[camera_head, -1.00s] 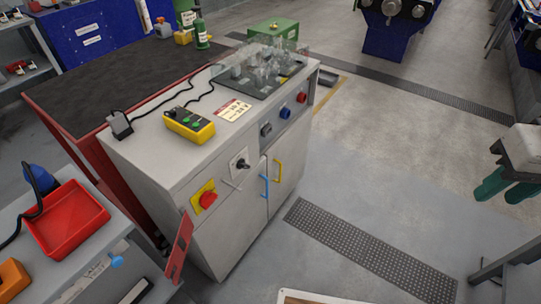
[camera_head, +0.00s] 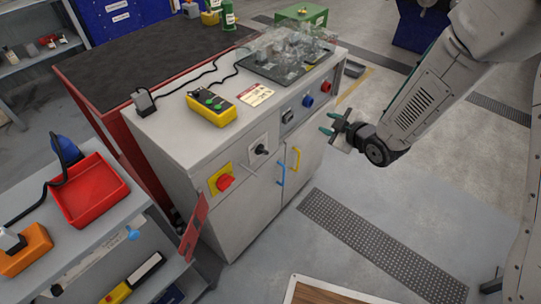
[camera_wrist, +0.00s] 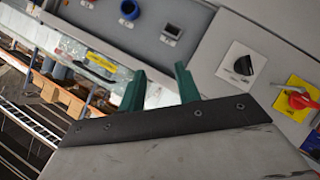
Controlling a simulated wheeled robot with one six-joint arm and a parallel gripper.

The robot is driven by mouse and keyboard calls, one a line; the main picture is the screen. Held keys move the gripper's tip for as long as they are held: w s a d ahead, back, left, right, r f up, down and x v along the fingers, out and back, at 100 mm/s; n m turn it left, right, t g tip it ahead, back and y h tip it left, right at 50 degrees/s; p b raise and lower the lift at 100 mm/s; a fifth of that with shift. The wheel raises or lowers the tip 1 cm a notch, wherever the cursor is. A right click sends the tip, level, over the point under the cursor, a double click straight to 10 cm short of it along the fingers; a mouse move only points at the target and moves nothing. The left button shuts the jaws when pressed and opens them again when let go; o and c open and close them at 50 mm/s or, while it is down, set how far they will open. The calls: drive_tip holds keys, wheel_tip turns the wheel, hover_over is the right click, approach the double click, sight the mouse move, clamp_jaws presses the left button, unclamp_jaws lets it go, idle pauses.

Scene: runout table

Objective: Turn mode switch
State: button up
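A black rotary switch on a white plate (camera_head: 262,149) is on the front of the grey cabinet (camera_head: 225,160), and I take it to be the mode switch. In the wrist view it appears as a black knob (camera_wrist: 243,66) right of my fingers. My gripper (camera_head: 331,124) is in front of the cabinet, to the right of the switch and apart from it. Its two green fingers, with the gap between them in the wrist view (camera_wrist: 161,88), are spread and hold nothing.
A red switch on a yellow plate (camera_head: 224,182) sits left of the black one. Blue (camera_head: 308,100) and red (camera_head: 326,87) buttons are up right. A red flap (camera_head: 194,226) stands at the cabinet's left corner.

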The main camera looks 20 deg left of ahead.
drive_tip(key=s+a+f+n+g+y, duration=0.1)
drive_tip(key=s+a+f+n+y, duration=0.25)
drive_tip(key=a+f, duration=0.25)
drive_tip(key=n+g+y, duration=0.1)
drive_tip(key=y, duration=0.3)
approach(265, 154)
drive_tip(key=x, duration=0.8)
drive_tip(key=shift+w+a+r, duration=0.1)
drive_tip(key=shift+w+a, duration=0.1)
clamp_jaws()
